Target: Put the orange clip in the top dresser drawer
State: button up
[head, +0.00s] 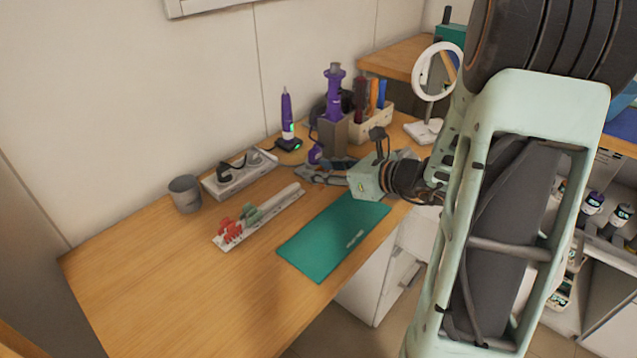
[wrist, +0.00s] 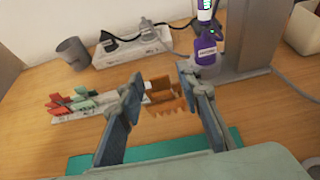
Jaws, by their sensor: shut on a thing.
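The orange clip (wrist: 165,97) is between my gripper's fingertips in the wrist view, a brown-orange toothed claw clip. My gripper (wrist: 160,88) is shut on it, one finger on either side. In the head view my gripper (head: 325,173) points left over the back of the wooden desk; the clip cannot be made out there. The white dresser (head: 368,282) stands under the desk's front edge, with handles on its front. My arm hides part of it, and I cannot tell whether its top drawer is open.
A long tray (head: 272,220) holds red and green clips. A teal mat (head: 318,246) lies at the desk's front edge. A grey cup (head: 185,193), power strip (head: 240,174), grey holder (head: 333,136) and ring light (head: 425,77) stand around. The desk's left front is clear.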

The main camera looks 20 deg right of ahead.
jog(key=shift+w+d+f, duration=0.1)
jog(key=shift+w+f, duration=0.45)
jog(key=shift+f, duration=0.25)
jog(key=shift+w+f+b, duration=0.2)
jog(key=shift+f+b, duration=0.5)
jog(key=shift+f, duration=0.9)
jog(key=shift+f, duration=0.15)
jog(key=o, duration=0.8)
